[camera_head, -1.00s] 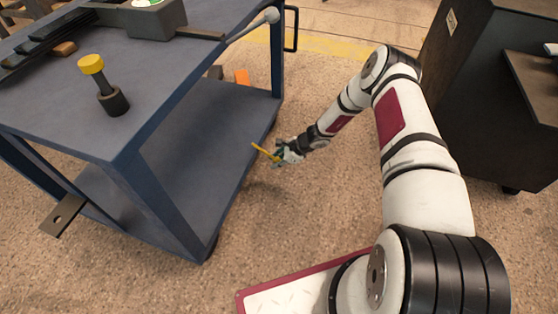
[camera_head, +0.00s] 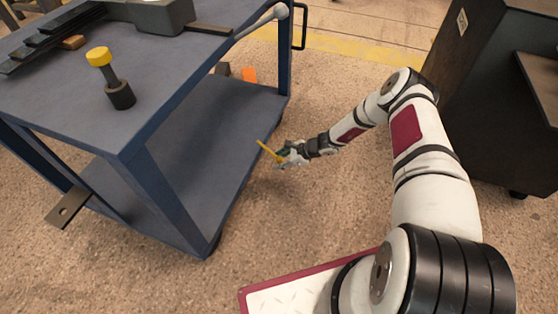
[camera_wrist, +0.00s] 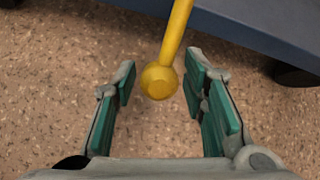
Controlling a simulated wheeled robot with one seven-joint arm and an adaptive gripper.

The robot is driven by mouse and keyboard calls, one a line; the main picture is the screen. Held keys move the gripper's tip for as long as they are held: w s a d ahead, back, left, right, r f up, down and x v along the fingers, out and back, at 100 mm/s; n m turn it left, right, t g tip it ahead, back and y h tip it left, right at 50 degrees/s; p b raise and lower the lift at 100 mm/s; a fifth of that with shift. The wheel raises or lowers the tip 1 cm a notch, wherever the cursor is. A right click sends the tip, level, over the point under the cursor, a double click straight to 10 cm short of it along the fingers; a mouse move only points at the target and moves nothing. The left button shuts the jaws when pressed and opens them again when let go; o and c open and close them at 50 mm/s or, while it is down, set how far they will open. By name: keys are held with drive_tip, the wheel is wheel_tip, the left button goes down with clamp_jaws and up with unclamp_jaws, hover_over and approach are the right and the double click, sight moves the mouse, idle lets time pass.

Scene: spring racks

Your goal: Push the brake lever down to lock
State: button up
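The brake lever (camera_wrist: 176,35) is a yellow rod with a faceted round knob (camera_wrist: 159,82) at its end. In the wrist view it comes down from the top edge, and the knob lies between my gripper's (camera_wrist: 161,76) spread green-padded fingers, with visible gaps on both sides. In the head view the lever (camera_head: 266,148) shows as a short slanted yellow bar beside the cart's lower shelf (camera_head: 190,140). My gripper (camera_head: 281,157) is at its lower right end, low over the floor. The lever's mounting is not clearly visible.
A dark wheel (camera_wrist: 292,74) is at upper right in the wrist view. A dark cabinet (camera_head: 480,100) stands right. Speckled floor lies between.

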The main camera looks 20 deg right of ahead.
drive_tip(key=shift+r, duration=0.15)
drive_tip(key=v, duration=1.1)
drive_tip(key=shift+s+d+r, duration=0.15)
drive_tip(key=shift+d+r, duration=0.05)
drive_tip(key=shift+r, duration=0.1)
